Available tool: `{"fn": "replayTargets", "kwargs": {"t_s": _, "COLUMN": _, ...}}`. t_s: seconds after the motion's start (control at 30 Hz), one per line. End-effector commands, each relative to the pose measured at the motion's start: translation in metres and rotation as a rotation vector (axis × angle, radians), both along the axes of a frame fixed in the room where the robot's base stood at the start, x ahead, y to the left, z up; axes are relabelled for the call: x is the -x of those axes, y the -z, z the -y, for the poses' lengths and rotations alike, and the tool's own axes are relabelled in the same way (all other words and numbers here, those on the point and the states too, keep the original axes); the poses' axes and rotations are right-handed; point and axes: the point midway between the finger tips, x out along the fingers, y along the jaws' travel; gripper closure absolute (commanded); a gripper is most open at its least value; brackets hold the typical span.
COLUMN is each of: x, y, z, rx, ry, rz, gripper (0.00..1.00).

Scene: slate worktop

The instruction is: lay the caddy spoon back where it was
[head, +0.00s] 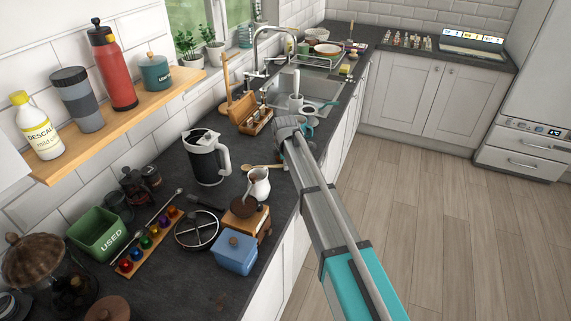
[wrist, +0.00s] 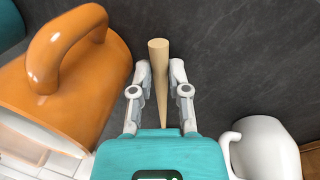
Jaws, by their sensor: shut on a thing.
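My gripper (wrist: 159,68) is shut on a pale wooden piece (wrist: 158,52), seen in the wrist view as a rod with a round, wide end that tapers down between the fingers. I take it for the caddy spoon's handle; its other end is hidden by the gripper body. Dark slate shows behind it. In the head view my arm reaches over the worktop's front edge, its teal gripper (head: 309,127) partly covered by the wrist; the held piece cannot be made out there. A light wooden spoon (head: 250,167) lies on the worktop behind the white jug (head: 260,188).
In the wrist view an orange object with a looped handle (wrist: 70,45) stands close left, and a white vessel (wrist: 265,150) lower right. The sink (head: 290,85) lies beyond.

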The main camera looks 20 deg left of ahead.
Motion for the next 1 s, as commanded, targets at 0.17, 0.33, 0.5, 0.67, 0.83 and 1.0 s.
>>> {"fn": "replayTargets", "kwargs": {"t_s": 0.17, "x": 0.0005, "y": -0.0002, "z": -0.0012, "rx": 0.000, "ry": -0.001, "rz": 0.000, "gripper": 0.76}}
{"fn": "replayTargets", "kwargs": {"t_s": 0.33, "x": 0.0005, "y": -0.0002, "z": -0.0011, "rx": 0.000, "ry": -0.001, "rz": 0.000, "gripper": 0.44}}
{"fn": "replayTargets", "kwargs": {"t_s": 0.5, "x": 0.0005, "y": -0.0002, "z": -0.0011, "rx": 0.000, "ry": -0.001, "rz": 0.000, "gripper": 0.38}}
{"fn": "replayTargets", "kwargs": {"t_s": 0.67, "x": 0.0003, "y": -0.0002, "z": -0.0011, "rx": 0.000, "ry": -0.001, "rz": 0.000, "gripper": 0.38}}
{"fn": "replayTargets", "kwargs": {"t_s": 0.83, "x": 0.0002, "y": -0.0022, "z": -0.0010, "rx": 0.000, "ry": -0.001, "rz": 0.001, "gripper": 0.38}}
{"fn": "replayTargets", "kwargs": {"t_s": 1.0, "x": 0.0002, "y": -0.0086, "z": -0.0010, "rx": 0.000, "ry": -0.001, "rz": 0.001, "gripper": 0.38}}
